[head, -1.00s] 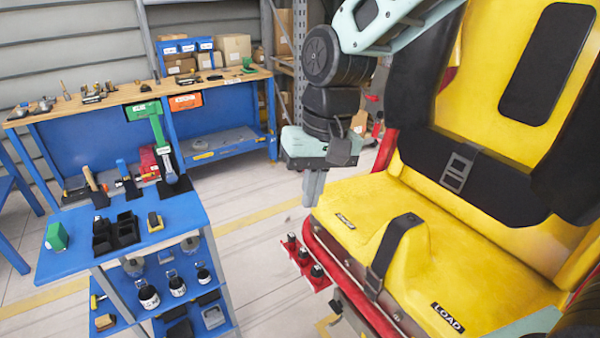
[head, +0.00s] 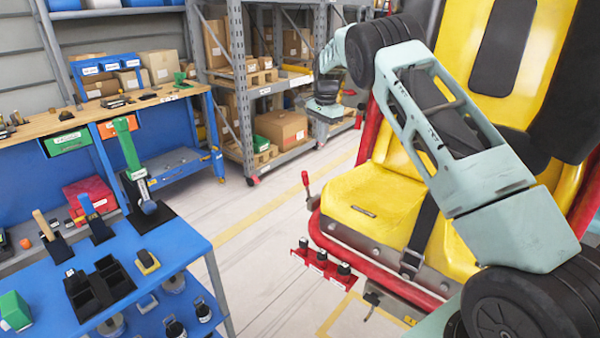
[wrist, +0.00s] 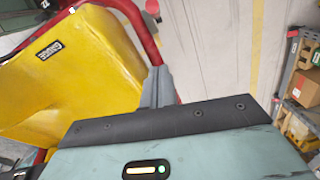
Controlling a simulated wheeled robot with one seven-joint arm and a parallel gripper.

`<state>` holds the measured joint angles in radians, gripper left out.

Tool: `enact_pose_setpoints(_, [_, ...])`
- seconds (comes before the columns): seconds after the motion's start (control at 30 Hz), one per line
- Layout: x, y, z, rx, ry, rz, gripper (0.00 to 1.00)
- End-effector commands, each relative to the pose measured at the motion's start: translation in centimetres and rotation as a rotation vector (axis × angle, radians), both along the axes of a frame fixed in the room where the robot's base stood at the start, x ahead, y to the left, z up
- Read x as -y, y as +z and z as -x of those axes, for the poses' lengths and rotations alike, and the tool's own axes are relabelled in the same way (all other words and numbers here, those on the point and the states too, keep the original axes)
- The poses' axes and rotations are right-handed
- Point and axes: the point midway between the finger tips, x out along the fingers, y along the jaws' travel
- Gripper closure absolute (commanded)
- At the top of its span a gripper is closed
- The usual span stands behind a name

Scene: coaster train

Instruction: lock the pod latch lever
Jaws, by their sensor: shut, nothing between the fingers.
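The pod is a yellow seat (head: 370,200) in a red tubular frame. A lever with a red handle (head: 305,180) stands nearly upright at the seat's left edge; I take it for the latch lever. In the wrist view a red handle end (wrist: 152,7) shows at the top, beyond the frame tube. My gripper (head: 321,138) is beyond the lever and above it in the head view, fingers pointing down. In the wrist view its fingers (wrist: 157,88) are together and empty, in front of the red tube. Whether they touch it I cannot tell.
A blue cart (head: 150,262) with black holders stands at the left. A workbench (head: 140,103) and shelving with boxes (head: 282,130) are behind. A red bracket with black knobs (head: 322,262) juts out below the seat. The floor between cart and seat is clear.

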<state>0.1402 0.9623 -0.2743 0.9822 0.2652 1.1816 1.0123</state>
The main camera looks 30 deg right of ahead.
Motion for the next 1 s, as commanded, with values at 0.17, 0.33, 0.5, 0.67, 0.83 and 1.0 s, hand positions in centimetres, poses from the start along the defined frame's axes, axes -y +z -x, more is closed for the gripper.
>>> enact_pose_setpoints(0.17, [0.4,-0.1,-0.1,0.0,-0.012,0.004,1.0])
enact_pose_setpoints(0.33, [0.4,-0.1,-0.1,0.0,-0.01,0.004,1.0])
enact_pose_setpoints(0.5, [0.3,-0.8,-0.1,-0.003,-0.01,0.003,1.0])
enact_pose_setpoints(0.67, [0.3,-3.1,-0.1,-0.005,-0.01,0.002,1.0])
enact_pose_setpoints(0.83, [0.3,-6.5,-0.3,-0.005,-0.009,0.002,1.0])
enact_pose_setpoints(1.0, [0.3,-9.9,-0.5,-0.004,-0.009,0.002,1.0])
